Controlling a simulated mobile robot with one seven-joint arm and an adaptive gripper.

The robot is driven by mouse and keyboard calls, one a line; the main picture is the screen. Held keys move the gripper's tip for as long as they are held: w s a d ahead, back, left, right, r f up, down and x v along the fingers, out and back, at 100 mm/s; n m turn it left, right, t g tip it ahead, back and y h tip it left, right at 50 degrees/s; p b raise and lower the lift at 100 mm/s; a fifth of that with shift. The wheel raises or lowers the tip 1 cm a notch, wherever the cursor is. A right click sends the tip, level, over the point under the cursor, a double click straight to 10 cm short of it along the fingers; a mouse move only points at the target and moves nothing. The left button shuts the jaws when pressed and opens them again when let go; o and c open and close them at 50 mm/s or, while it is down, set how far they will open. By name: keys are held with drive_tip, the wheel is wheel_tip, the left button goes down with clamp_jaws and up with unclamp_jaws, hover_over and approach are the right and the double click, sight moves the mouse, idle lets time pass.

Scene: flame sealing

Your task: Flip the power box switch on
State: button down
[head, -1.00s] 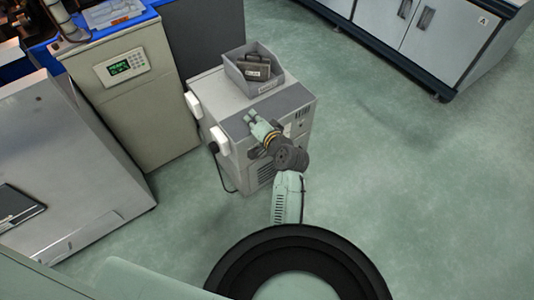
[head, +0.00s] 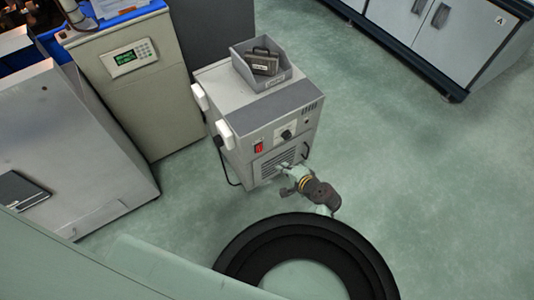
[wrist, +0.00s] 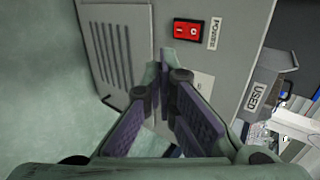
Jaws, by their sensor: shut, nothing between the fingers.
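The power box (head: 290,106) is a grey cabinet standing on the floor at the middle of the head view. Its red rocker switch (head: 258,147) is on the upper left of its front face. In the wrist view the switch (wrist: 187,30) shows large beside a label reading POWER, sideways. I cannot tell which way the rocker is set. My gripper (head: 281,178) is in front of the box, below the switch in the head view. In the wrist view my gripper (wrist: 163,72) is shut and empty. Its tips appear near the front panel, apart from the switch.
A grey open bin (head: 262,82) labelled USED holds a dark case (head: 264,62) on top of the box. A beige cabinet with a display (head: 126,57) stands to the left. White cupboards (head: 430,40) are at upper right. The floor on the right is clear.

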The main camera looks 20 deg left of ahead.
sight(259, 148)
drive_tip(key=a+r+p+x, duration=0.1)
drive_tip(key=x, duration=1.1)
drive_tip(key=shift+w+r, duration=0.25)
drive_tip(key=shift+w, duration=0.15)
drive_tip(key=shift+a+f, duration=0.1)
drive_tip(key=shift+w+a+f, duration=0.2)
drive_tip(key=shift+w+a, duration=0.05)
drive_tip(key=shift+a, duration=0.05)
drive_tip(key=shift+r, duration=0.15)
